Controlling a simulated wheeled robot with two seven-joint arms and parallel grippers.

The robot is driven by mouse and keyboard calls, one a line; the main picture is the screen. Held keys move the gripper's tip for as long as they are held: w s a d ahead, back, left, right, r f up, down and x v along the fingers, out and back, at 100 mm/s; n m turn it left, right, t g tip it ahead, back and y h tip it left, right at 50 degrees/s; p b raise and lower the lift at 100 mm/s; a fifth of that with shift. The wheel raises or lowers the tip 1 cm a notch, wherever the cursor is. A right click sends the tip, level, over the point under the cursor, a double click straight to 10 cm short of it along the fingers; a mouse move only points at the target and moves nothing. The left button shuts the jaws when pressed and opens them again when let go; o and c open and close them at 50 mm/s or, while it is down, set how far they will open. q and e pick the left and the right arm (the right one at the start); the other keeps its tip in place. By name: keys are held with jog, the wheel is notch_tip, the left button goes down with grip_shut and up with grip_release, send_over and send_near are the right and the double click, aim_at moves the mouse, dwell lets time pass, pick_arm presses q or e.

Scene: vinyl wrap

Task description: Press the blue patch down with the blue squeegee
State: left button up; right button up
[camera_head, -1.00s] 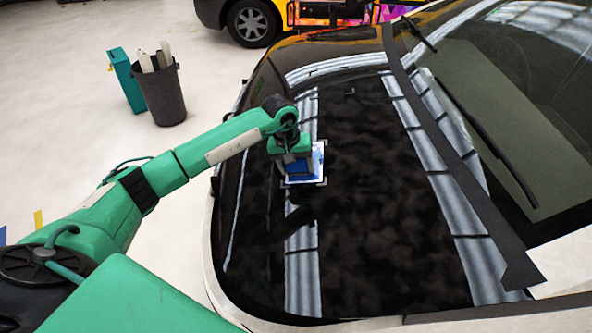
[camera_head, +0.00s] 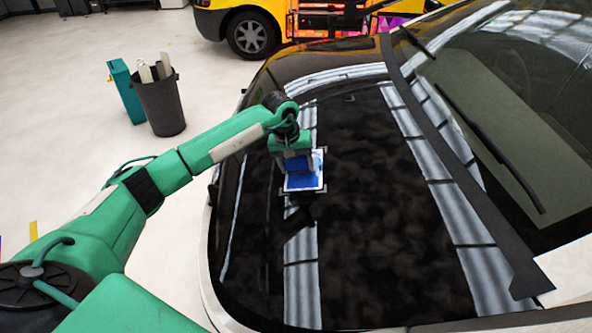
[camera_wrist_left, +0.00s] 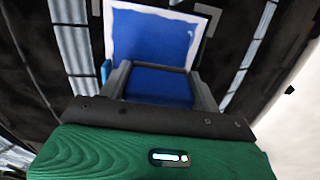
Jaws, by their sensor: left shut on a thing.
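My left gripper (camera_head: 295,166) is over the patch's far part and is shut on the blue squeegee (camera_wrist_left: 160,84), which sits between the two grey fingers. The squeegee's working edge is hidden, so I cannot tell whether it touches the patch. My right gripper is not in view.
A dark bin (camera_head: 160,102) with pale sticks and a teal box (camera_head: 126,92) stand on the white floor at left. A yellow vehicle (camera_head: 240,25) is at the back. The windshield and wiper (camera_head: 490,145) lie right of the hood.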

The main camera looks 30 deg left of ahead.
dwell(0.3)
pick_arm(q)
jog(key=shift+w+a+b, duration=0.3)
jog(key=shift+w+b, duration=0.35)
jog(key=shift+w, duration=0.1)
jog(key=shift+w+a, duration=0.1)
jog(key=shift+w, duration=0.15)
jog(key=shift+w+a+b, duration=0.3)
jog(key=shift+w+b, duration=0.45)
jog(key=shift+w+a+r, duration=0.15)
jog(key=shift+w, duration=0.1)
